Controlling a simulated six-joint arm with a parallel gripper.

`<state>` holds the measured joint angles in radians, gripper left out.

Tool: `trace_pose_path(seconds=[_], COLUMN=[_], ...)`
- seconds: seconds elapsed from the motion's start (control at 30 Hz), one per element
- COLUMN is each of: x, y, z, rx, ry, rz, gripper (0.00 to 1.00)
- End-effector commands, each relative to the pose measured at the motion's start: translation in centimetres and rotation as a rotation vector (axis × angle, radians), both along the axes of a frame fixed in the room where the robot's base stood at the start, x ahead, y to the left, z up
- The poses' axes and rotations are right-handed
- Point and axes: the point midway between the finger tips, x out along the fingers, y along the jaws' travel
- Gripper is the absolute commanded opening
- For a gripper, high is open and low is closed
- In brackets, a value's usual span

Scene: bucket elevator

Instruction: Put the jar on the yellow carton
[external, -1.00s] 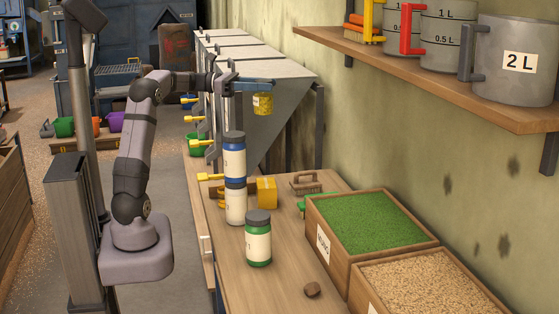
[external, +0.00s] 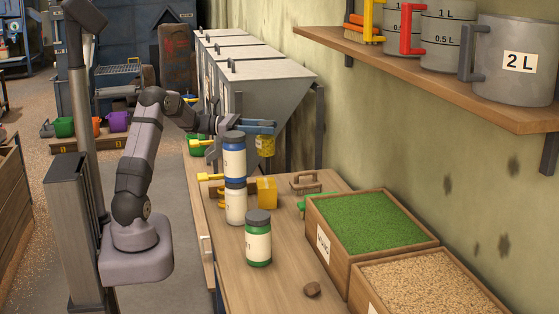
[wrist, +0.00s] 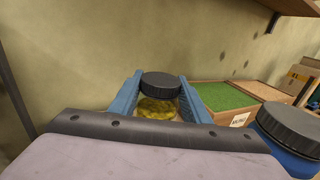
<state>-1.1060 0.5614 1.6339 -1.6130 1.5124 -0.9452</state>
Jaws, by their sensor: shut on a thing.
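My gripper (external: 262,128) is shut on a jar (external: 265,147) with yellow contents and holds it upright in the air. In the wrist view the jar's black lid (wrist: 161,85) and yellow body sit between the blue fingers (wrist: 160,76). The yellow carton (external: 266,190) stands on the wooden bench, below the held jar in the external view, with a gap between them. The carton does not show in the wrist view.
A blue jar (external: 234,160) stands on a white jar (external: 236,205), close left of the carton. A green jar (external: 258,242) stands nearer. A brush (external: 305,182) and a crate of green grains (external: 370,222) are to the right. Grey hoppers (external: 255,75) stand behind.

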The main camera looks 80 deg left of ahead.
Motion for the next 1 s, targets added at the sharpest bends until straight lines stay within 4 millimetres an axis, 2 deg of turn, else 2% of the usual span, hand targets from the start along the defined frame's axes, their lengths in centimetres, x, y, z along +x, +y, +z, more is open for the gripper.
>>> trace_pose_path(seconds=[0.17,0.5,0.87,1.0], x=[0.0,0.0,0.0,0.0], y=[0.0,0.0,0.0,0.0], z=[-0.7,-5.4,-6.7,-8.2], rx=[-0.002,-0.003,-0.002,-0.004], ry=[-0.001,-0.001,-0.001,-0.001], rz=[0.000,0.000,0.000,0.000], gripper=[0.10,0.10,0.10,0.10])
